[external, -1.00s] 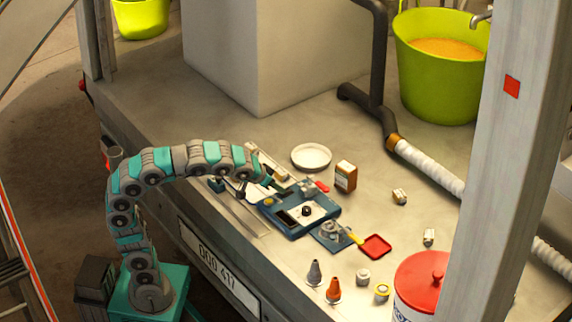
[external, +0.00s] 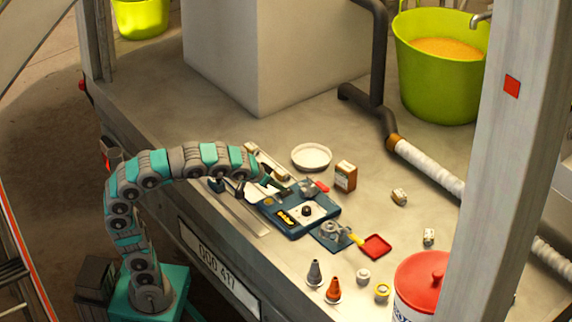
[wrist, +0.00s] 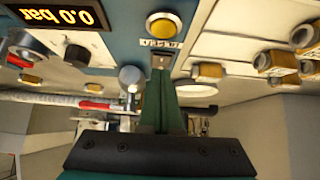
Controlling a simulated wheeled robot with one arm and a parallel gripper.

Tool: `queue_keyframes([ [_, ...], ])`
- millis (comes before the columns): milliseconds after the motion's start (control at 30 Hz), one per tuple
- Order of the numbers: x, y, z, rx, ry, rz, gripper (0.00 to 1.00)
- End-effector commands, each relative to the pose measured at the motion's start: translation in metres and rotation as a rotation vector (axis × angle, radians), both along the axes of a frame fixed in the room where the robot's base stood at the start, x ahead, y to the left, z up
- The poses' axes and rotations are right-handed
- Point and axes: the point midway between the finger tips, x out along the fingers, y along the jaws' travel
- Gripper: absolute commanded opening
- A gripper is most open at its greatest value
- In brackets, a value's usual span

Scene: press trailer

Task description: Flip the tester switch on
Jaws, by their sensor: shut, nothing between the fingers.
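The tester (external: 268,211) is a blue box on the flat bed, with a black knob on a white plate. Its display (external: 284,217) is lit in yellow, and in the wrist view the display (wrist: 55,16) reads 0.0 bar, upside down. A small metallic switch (wrist: 160,61) sits on the blue panel beside a label and a round yellow button (wrist: 162,25). My gripper (wrist: 162,78) is shut and empty, its green fingertips right at the switch; I cannot tell whether they touch. In the external view my gripper (external: 284,187) is over the tester's far left part.
A white dish (external: 311,156), a brown-and-white box (external: 345,176) and a red tray (external: 376,247) stand around the tester. Cones and small caps lie in front. A red-lidded tub (external: 422,275) is at lower right.

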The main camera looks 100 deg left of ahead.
Motion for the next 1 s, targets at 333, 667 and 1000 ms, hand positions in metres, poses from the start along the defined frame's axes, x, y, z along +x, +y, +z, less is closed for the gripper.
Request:
queue_keyframes([
  [333, -0.002, -0.002, 0.024, 0.000, 0.000, 0.001, 0.00],
  [667, -0.033, -0.033, 0.073, 0.002, -0.004, -0.001, 0.00],
  [1000, -0.057, -0.057, 0.099, 0.001, 0.000, -0.001, 0.00],
])
